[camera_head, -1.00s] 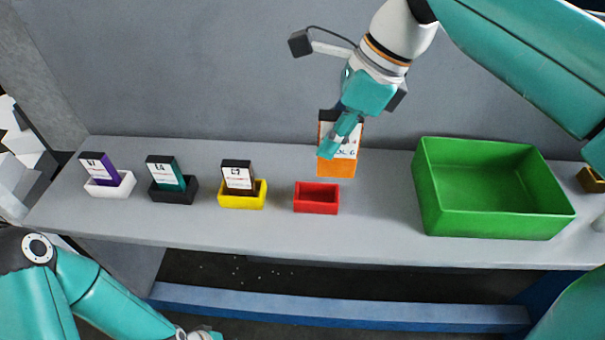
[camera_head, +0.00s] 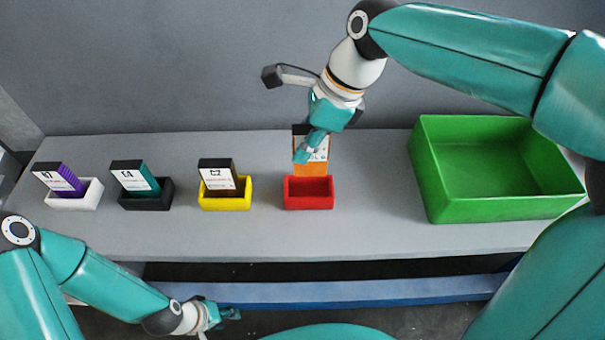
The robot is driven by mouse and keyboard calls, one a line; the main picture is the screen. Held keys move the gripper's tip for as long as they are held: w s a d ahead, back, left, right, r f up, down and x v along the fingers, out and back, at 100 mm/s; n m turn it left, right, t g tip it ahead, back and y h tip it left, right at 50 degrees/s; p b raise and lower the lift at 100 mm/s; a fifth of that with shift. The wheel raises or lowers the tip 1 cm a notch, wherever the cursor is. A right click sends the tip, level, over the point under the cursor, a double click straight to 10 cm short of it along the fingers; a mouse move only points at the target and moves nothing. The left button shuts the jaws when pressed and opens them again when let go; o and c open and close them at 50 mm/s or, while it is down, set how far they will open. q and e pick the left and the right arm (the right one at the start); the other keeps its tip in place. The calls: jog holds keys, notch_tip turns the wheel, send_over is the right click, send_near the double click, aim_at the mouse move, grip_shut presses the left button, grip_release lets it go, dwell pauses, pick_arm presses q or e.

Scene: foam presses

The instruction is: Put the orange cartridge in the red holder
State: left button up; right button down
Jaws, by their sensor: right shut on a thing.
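The orange cartridge (camera_head: 312,169) has a black top and a white label and stands upright at the red holder (camera_head: 308,194). Its lower end is hidden behind the holder's front wall, so I cannot tell whether it is inside or just behind. My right gripper (camera_head: 303,155) is shut on the cartridge's upper part, in front of its label. My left gripper (camera_head: 230,314) is low at the bottom of the picture, in front of the shelf and away from the holders. Its fingers are too small to read.
To the left stand a yellow holder (camera_head: 226,203) with a brown cartridge, a black holder (camera_head: 146,203) with a teal one and a white holder (camera_head: 75,203) with a purple one. A big empty green bin (camera_head: 500,206) stands to the right. The shelf's front strip is clear.

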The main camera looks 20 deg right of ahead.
aim_at(304, 173)
jog(key=shift+f, duration=4)
jog(key=shift+f+b, duration=0.1)
jog(key=shift+b, duration=0.2)
jog(key=c, duration=1)
grip_release()
jog(key=p+v, duration=0.1)
jog(key=v, duration=1.1)
jog(key=shift+s, duration=0.1)
